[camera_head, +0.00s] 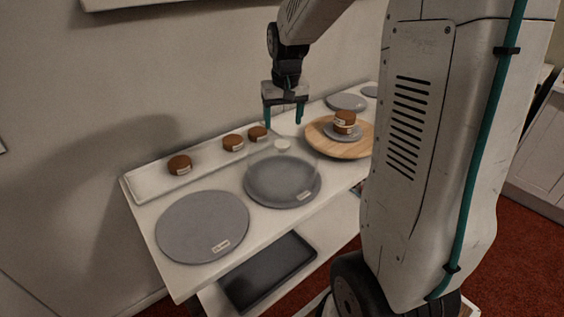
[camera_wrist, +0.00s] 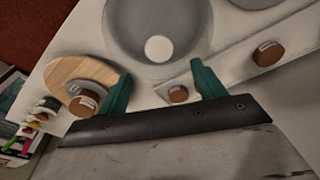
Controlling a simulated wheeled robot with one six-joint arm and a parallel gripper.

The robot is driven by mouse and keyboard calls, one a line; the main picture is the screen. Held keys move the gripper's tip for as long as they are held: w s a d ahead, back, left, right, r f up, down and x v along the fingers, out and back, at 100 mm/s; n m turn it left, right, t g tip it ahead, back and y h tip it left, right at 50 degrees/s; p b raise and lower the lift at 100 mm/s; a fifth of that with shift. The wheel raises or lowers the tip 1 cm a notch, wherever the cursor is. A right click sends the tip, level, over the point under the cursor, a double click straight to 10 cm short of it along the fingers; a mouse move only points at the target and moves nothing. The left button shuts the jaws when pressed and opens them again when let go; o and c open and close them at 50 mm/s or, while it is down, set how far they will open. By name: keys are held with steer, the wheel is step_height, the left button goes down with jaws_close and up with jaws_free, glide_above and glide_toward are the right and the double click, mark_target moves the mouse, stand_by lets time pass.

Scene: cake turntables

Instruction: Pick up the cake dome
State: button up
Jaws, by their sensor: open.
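The cake dome (camera_head: 283,146) is clear, with a white knob on top, and stands over a grey turntable (camera_head: 262,199) in the middle of the table. In the wrist view its round white knob (camera_wrist: 158,48) shows just beyond the fingertips, in front of the grey disc (camera_wrist: 122,22). My gripper (camera_head: 284,120) has green fingers and points down, above and apart from the knob. Its fingers are spread and empty, and in the wrist view (camera_wrist: 160,77) they stand either side of the knob's column. The dome's clear wall is faint.
A bare grey turntable (camera_head: 200,228) lies at the front left. A dark tray (camera_head: 268,270) lies on the lower shelf.

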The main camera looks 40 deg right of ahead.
mark_target(282, 144)
steer(key=f, duration=0.7)
steer(key=shift+w+d+f, duration=0.15)
steer(key=shift+w+f, duration=0.05)
steer(key=shift+w, duration=0.15)
steer(key=c, duration=1.4)
